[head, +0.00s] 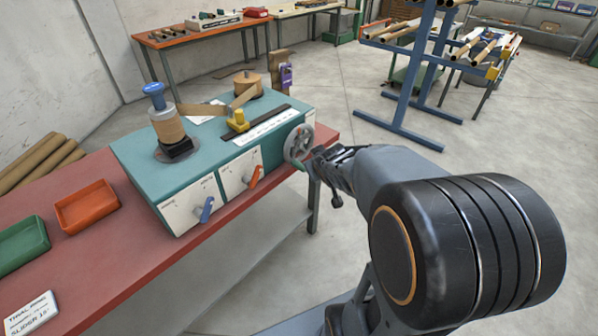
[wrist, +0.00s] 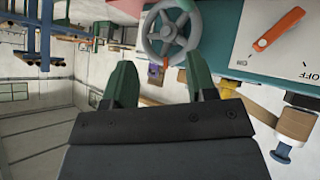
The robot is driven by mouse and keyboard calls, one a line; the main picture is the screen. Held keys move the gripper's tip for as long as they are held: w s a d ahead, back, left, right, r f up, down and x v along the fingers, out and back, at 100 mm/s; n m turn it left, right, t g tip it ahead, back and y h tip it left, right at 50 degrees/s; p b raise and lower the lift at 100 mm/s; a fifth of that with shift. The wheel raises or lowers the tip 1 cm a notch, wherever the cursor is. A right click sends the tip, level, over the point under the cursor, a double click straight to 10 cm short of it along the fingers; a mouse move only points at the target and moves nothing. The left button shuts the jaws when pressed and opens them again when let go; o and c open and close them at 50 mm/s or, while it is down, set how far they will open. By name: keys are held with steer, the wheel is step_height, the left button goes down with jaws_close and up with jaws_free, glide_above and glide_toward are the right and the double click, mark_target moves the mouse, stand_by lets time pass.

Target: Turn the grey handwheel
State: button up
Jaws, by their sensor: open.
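The grey handwheel (head: 298,143) is mounted on the front face of the teal winder box (head: 205,140), near its right end. It also shows in the wrist view (wrist: 167,33), at top centre, with spokes and a round hub. My gripper (head: 318,165) is just in front of and to the right of the wheel in the head view. In the wrist view its two green fingers (wrist: 160,82) stand apart with nothing between them. The wheel shows beyond the fingertips. I cannot tell whether a finger touches the rim.
An orange lever (head: 256,176) and a blue lever (head: 206,210) are on the winder's front, left of the wheel. The red bench (head: 130,255) carries an orange tray (head: 87,207) and a green tray (head: 22,243). A blue rack (head: 420,100) stands behind; the floor between is clear.

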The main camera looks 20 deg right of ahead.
mark_target(300, 167)
steer(key=w+d+f+n+t+y+b, duration=0.2)
steer(key=w+d+f+n+t+y, duration=0.15)
steer(key=w+d+f, duration=0.35)
steer(key=s+f+n+t+y+b, duration=0.2)
steer(key=s+f+n+t+y, duration=0.1)
steer(key=s+f+y, duration=0.3)
steer(key=shift+m+y, duration=0.25)
steer(key=shift+y, duration=0.3)
steer(key=x, duration=1.5)
steer(key=shift+a+f, duration=0.1)
steer(key=shift+f, duration=0.15)
jaws_close()
